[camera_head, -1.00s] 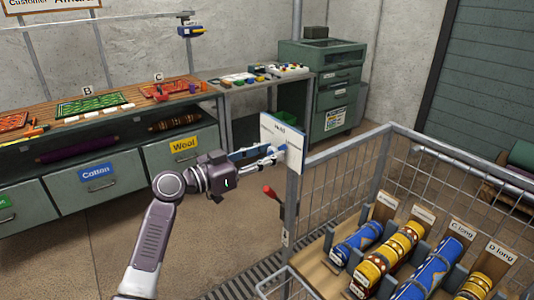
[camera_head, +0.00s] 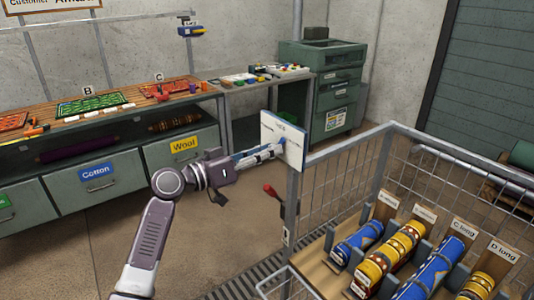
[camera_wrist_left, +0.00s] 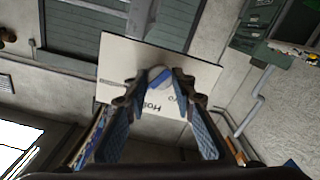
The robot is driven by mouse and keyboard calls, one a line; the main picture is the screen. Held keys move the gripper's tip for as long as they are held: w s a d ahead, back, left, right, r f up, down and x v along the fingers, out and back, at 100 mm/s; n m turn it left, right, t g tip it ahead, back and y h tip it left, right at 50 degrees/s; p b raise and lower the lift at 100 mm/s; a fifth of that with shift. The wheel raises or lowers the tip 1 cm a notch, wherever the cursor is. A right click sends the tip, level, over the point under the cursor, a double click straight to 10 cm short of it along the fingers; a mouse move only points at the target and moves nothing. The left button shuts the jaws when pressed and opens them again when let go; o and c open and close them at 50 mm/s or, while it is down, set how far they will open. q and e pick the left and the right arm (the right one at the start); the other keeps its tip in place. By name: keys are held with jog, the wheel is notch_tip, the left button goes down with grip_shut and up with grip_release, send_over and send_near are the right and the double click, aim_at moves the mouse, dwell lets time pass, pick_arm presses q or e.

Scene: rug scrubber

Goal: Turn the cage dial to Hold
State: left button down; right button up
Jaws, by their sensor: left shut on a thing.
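The cage dial is a blue pointer knob on a pale round base (camera_wrist_left: 157,78), set on a white plate (camera_head: 294,157) at the top of the cage's corner post. In the left wrist view the plate (camera_wrist_left: 205,72) appears turned over, with "Hold" lettering below the knob, partly hidden by my fingers. My left gripper (camera_head: 279,149) reaches the plate from the left and is shut on the dial knob, one finger on each side. Where the pointer aims against the labels is hard to tell. My right gripper is not in view.
A red-handled lever (camera_head: 273,191) sits on the post below the plate. The wire cage (camera_head: 345,180) holds several rolled rugs on a wooden rack. A workbench with drawers (camera_head: 97,180) stands at the left, and a green cabinet (camera_head: 325,90) behind. The floor between is clear.

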pick_arm(q)
jog(key=shift+n+p, duration=0.4)
jog(key=shift+n, duration=2.4)
jog(key=shift+w, duration=0.1)
jog(key=c, duration=1.6)
grip_release()
jog(key=v, duration=1.2)
